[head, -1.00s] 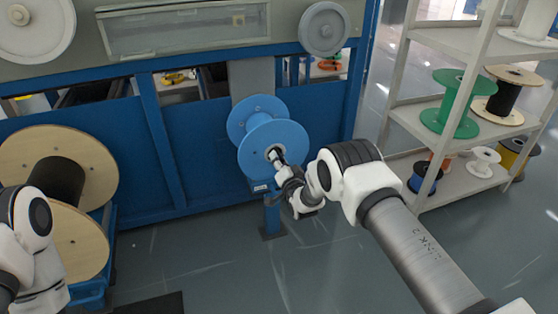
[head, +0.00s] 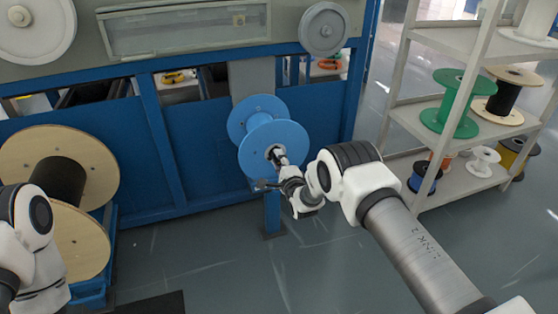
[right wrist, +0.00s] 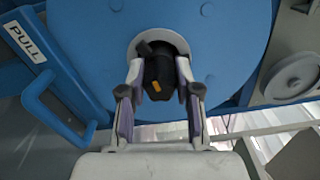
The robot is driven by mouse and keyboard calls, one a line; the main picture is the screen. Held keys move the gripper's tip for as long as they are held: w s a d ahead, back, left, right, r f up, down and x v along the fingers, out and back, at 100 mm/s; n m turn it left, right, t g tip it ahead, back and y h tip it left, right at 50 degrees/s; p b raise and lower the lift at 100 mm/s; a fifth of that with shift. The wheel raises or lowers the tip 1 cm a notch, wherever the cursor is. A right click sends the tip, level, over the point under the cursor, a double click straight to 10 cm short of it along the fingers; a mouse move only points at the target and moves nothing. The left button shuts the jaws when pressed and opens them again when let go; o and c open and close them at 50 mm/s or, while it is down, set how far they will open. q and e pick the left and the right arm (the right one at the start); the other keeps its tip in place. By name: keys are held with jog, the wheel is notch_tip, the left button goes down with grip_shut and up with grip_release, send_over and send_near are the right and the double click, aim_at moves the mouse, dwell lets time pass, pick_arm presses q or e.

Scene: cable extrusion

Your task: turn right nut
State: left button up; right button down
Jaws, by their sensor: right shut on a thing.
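The blue spool (head: 285,148) is mounted on a blue stand in front of the blue machine, and its face fills the top of the right wrist view (right wrist: 215,40). The right nut (right wrist: 158,66) is dark with an orange mark and sits at the spool's centre, inside a pale ring. My right gripper (right wrist: 159,78) is shut on the nut, one finger on each side. In the head view my right gripper (head: 276,155) reaches the spool's hub from the lower right and hides the nut. My left arm shows at the lower left; its gripper is out of view.
A wooden spool (head: 95,165) with dark cable stands at the left. A shelf (head: 400,120) with several spools, one green (head: 452,105), stands at the right. In the right wrist view a blue handle (right wrist: 50,105) beside a PULL label (right wrist: 25,42) is left of the gripper.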

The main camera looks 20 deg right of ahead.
jog(key=m, duration=0.3)
jog(key=shift+m, duration=2.3)
jog(key=c, duration=0.8)
grip_release()
jog(key=s, duration=1.2)
jog(key=shift+d, duration=0.2)
